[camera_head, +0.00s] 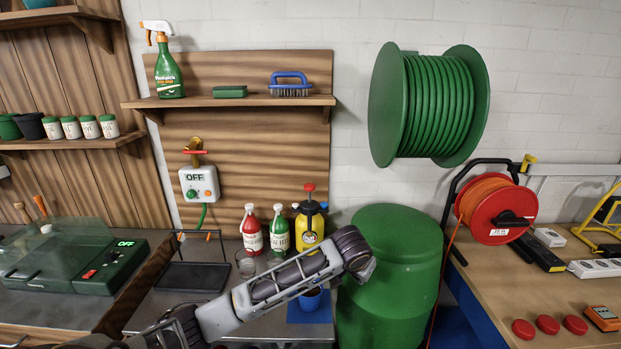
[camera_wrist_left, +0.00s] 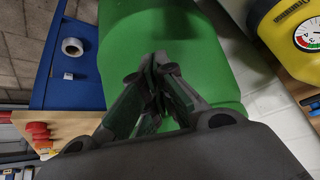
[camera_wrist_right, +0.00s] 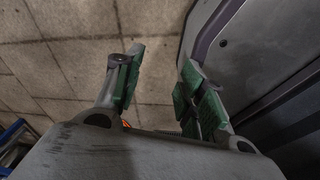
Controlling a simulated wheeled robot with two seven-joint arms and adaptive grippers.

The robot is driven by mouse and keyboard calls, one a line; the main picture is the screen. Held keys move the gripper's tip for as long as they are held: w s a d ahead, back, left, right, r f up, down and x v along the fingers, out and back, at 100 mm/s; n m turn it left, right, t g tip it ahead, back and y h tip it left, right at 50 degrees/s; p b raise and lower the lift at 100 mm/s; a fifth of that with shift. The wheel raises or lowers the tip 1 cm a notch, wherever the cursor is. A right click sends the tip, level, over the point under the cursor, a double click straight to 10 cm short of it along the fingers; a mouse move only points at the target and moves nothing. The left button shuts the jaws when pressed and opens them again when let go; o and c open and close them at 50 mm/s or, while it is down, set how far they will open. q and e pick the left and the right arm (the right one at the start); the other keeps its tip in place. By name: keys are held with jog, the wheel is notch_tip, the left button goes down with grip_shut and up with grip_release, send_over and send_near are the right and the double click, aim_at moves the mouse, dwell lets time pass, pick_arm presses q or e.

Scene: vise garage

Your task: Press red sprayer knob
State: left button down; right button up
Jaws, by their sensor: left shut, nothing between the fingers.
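The yellow sprayer (camera_head: 310,226) stands upright on the bench, with its red knob (camera_head: 309,187) on top. My left arm crosses in front of the bench, and its end is just right of the sprayer. In the left wrist view part of the sprayer (camera_wrist_left: 290,35) with its gauge fills the upper right corner; its knob is not visible there. My left gripper (camera_wrist_left: 157,72) is shut and empty, apart from the sprayer, with the green barrel behind its fingers. My right gripper (camera_wrist_right: 162,78) is open and empty above the tiled floor, outside the head view.
A red-capped bottle (camera_head: 251,230) and a green-labelled bottle (camera_head: 278,230) stand left of the sprayer. The large green barrel (camera_head: 391,285) stands right of it. A shelf (camera_head: 235,101) hangs above. A red cable reel (camera_head: 497,211) is on the right bench.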

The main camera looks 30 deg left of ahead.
pick_arm(q)
jog(key=w+a+r+n+t+y, duration=0.15)
jog(key=w+a+r+n, duration=0.25)
jog(key=a+r, duration=0.9)
jog(key=w+a+r+n+g+y, duration=0.1)
jog(key=w+a+r+n+y, duration=0.25)
jog(key=a+r, duration=1)
send_over(310, 187)
notch_tip(310, 187, down, 3)
jog(key=shift+r+n+t, duration=0.2)
jog(key=shift+n+t, duration=0.05)
jog(key=f, duration=0.2)
jog(key=shift+w+a+f+p, duration=0.2)
jog(key=shift+w+f+p, duration=0.1)
jog(key=shift+f+p, duration=0.1)
jog(key=shift+f, duration=1.15)
jog(key=shift+d+f+b, duration=0.1)
jog(key=shift+f+b, duration=0.2)
jog(key=shift+f, duration=1.65)
jog(key=shift+s, duration=0.1)
pick_arm(e)
jog(key=shift+s+a, duration=0.1)
jog(key=shift+s, duration=0.45)
